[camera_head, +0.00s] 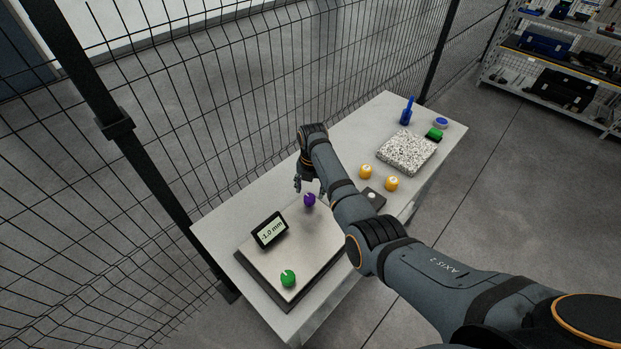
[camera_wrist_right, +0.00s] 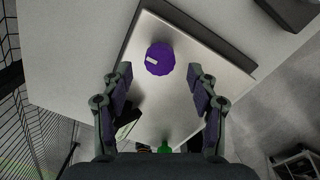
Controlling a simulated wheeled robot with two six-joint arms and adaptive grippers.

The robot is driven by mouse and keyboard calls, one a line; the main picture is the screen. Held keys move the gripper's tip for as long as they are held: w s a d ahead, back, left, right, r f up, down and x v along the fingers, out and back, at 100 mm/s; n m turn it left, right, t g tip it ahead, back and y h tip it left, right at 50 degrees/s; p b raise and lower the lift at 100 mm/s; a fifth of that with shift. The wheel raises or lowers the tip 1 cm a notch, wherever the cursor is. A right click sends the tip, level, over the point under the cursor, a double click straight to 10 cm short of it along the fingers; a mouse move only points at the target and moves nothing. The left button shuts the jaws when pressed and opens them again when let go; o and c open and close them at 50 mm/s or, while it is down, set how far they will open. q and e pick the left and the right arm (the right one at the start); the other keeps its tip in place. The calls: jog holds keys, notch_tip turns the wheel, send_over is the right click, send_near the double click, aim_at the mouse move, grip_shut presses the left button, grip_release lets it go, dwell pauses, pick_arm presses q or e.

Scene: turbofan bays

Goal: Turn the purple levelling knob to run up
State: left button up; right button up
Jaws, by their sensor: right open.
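The purple levelling knob (camera_head: 309,200) stands on a flat metal plate (camera_head: 318,240) on the table. In the right wrist view the purple knob (camera_wrist_right: 160,59) shows from above with a white mark on its left part. My right gripper (camera_head: 311,189) is over the far part of the plate by the knob. In the wrist view its two fingers (camera_wrist_right: 160,82) are spread, with the knob between and slightly beyond the tips, touching neither. A display (camera_head: 270,230) on the plate reads about -1.0 mm. My left gripper is not seen.
A green knob (camera_head: 288,278) stands at the plate's near corner. A wire fence (camera_head: 215,130) runs behind the table.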

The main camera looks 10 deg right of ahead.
aim_at(311, 197)
notch_tip(311, 197, up, 9)
jog(key=shift+f, duration=0.15)
jog(key=shift+s+d, duration=0.1)
